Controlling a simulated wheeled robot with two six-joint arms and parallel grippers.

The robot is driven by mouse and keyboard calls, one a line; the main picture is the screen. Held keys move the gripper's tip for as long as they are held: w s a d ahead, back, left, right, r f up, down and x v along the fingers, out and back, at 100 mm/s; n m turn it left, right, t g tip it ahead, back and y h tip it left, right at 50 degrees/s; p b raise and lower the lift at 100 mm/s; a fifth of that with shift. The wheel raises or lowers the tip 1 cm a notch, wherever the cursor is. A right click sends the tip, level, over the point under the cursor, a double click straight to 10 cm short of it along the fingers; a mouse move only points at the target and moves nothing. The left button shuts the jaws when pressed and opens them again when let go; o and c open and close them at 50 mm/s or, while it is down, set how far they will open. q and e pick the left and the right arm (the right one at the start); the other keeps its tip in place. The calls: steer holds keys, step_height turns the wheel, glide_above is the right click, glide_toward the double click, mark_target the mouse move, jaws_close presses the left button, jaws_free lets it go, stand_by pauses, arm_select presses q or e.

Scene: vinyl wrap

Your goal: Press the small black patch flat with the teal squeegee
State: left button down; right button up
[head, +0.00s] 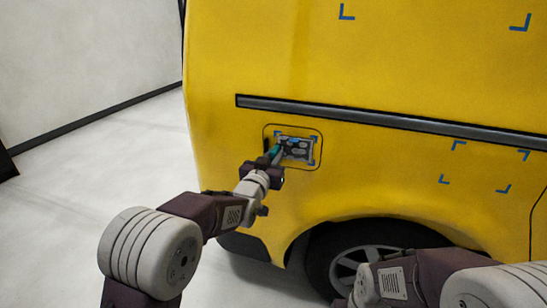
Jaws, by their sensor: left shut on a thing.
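The small black patch (301,154) lies on the yellow van's side, inside blue corner marks and a thin dark rounded outline. It shows pale grey blotches; I cannot tell whether these are bubbles or print. My left gripper (273,162) is shut on the teal squeegee (277,151), just left of and below the patch. The squeegee's tip is at the patch's left part and hides some of it. I cannot tell whether it touches. My right arm comes in at the bottom right; its gripper is out of view.
The yellow van (225,120) fills the middle and right. A grey trim strip (390,118) runs above the patch, and a wheel (345,260) sits below it. More blue corner marks (459,145) lie to the right. Pale floor (80,190) is clear at left.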

arm_select(q)
steer(key=shift+s+d, duration=0.2)
steer(key=shift+d, duration=0.3)
steer(key=shift+s+d, duration=0.15)
steer(key=shift+d, duration=0.3)
steer(key=shift+d, duration=0.1)
steer(key=shift+s+d, duration=0.2)
steer(key=shift+d, duration=0.35)
steer(key=shift+s+d, duration=0.15)
steer(key=shift+d, duration=0.35)
steer(key=shift+s+d, duration=0.2)
steer(key=shift+d, duration=0.35)
steer(key=shift+s+d, duration=0.15)
steer(key=shift+d, duration=0.35)
